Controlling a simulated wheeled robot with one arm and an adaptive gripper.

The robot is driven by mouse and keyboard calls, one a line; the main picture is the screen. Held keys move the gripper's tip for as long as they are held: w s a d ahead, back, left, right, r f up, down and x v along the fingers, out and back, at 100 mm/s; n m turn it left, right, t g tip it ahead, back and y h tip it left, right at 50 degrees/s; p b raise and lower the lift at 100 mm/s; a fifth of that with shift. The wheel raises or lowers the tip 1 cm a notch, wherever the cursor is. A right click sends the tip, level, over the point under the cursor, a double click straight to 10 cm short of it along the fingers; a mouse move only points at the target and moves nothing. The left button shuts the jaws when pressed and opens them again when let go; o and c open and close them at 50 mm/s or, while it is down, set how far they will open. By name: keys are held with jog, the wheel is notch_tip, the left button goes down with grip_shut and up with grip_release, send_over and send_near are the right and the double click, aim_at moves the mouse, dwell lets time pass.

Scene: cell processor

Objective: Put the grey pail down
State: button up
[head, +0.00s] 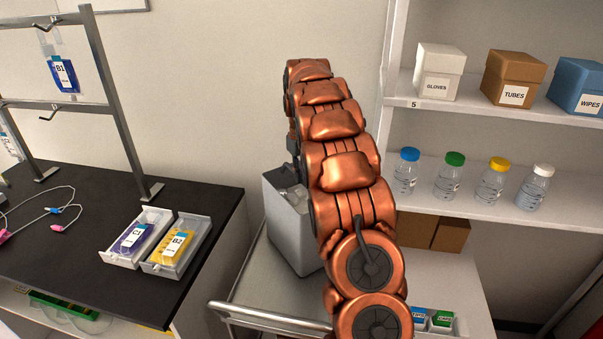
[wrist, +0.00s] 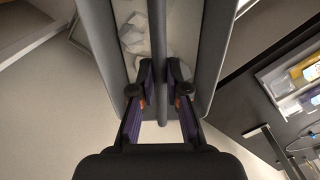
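The grey pail (head: 291,232) shows in the head view over the top of the grey cart (head: 262,285), partly hidden by my copper arm. I cannot tell whether its base touches the cart. In the wrist view the pail's walls (wrist: 211,50) stand on both sides, with crumpled pale stuff inside. A dark handle bar (wrist: 158,35) runs across the pail's opening. My gripper (wrist: 160,82) has a finger on each side of this bar and is closed on it. In the head view my gripper is mostly hidden behind the arm.
A black bench (head: 105,250) stands at left with two white trays (head: 125,258) holding labelled bags near its edge. A metal rack (head: 115,105) rises behind. White shelves (head: 460,203) at right hold bottles and boxes. The cart's rail (head: 270,318) is in front.

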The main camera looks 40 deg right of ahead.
jog(key=o, duration=0.4)
jog(key=shift+r, duration=0.1)
jog(key=shift+w+r+b, duration=0.1)
jog(key=shift+r+b, duration=0.7)
jog(key=shift+r, duration=1.2)
jog(key=shift+d+r, duration=0.1)
jog(key=shift+r, duration=1.65)
notch_tip(320, 180, up, 5)
jog(key=p, duration=0.4)
jog(key=shift+f, duration=0.15)
